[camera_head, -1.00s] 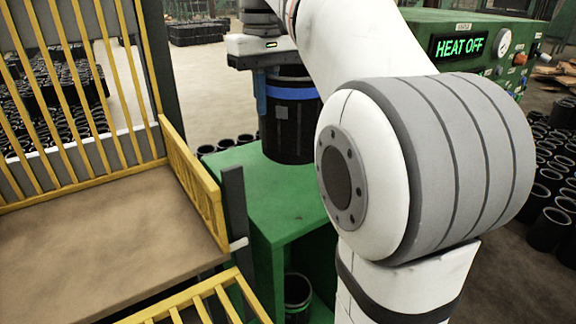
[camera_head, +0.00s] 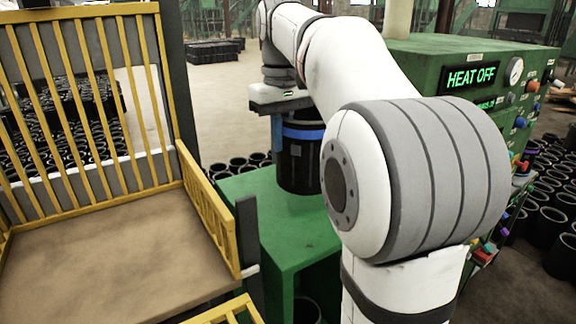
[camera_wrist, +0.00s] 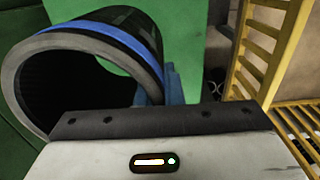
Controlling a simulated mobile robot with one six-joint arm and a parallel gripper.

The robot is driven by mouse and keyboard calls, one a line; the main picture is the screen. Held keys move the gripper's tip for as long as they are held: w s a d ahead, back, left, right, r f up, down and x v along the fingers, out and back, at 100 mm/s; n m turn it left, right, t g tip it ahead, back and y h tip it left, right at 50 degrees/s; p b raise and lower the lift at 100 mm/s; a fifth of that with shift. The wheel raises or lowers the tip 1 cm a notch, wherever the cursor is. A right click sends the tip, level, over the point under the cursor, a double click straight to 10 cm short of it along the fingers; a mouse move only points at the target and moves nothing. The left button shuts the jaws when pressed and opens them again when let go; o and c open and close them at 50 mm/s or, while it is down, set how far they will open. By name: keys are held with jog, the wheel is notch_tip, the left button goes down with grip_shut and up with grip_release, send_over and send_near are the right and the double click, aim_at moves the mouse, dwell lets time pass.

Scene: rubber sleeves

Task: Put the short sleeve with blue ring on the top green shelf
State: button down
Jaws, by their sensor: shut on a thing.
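The black sleeve with the blue ring (camera_head: 298,165) is upright over the back of the top green shelf (camera_head: 262,212). Whether its bottom touches the shelf top is hard to tell. My gripper (camera_head: 277,132) is shut on the sleeve's wall near its upper end, with one blue finger showing outside. In the wrist view the sleeve (camera_wrist: 135,40) shows its open end at the left, with the blue ring near the rim. A blue finger (camera_wrist: 172,85) lies against its wall, and green surface shows behind.
A yellow-railed bin (camera_head: 210,215) with a brown floor stands close to the shelf's left. A green machine (camera_head: 420,65) reading "HEAT OFF" stands at the right. Many black sleeves stand on the floor behind (camera_head: 245,163) and at the right (camera_head: 545,215).

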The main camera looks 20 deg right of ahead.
send_over(282, 188)
jog(key=shift+w+d+f, duration=0.1)
jog(key=shift+w+f, duration=0.05)
jog(key=shift+f, duration=1.15)
jog(key=shift+w+d+f, duration=0.1)
jog(key=shift+f, duration=1.15)
jog(key=shift+f, duration=0.15)
jog(key=c, duration=1.6)
grip_release()
jog(key=shift+o, duration=0.2)
notch_tip(282, 188, up, 12)
jog(key=shift+r, duration=0.15)
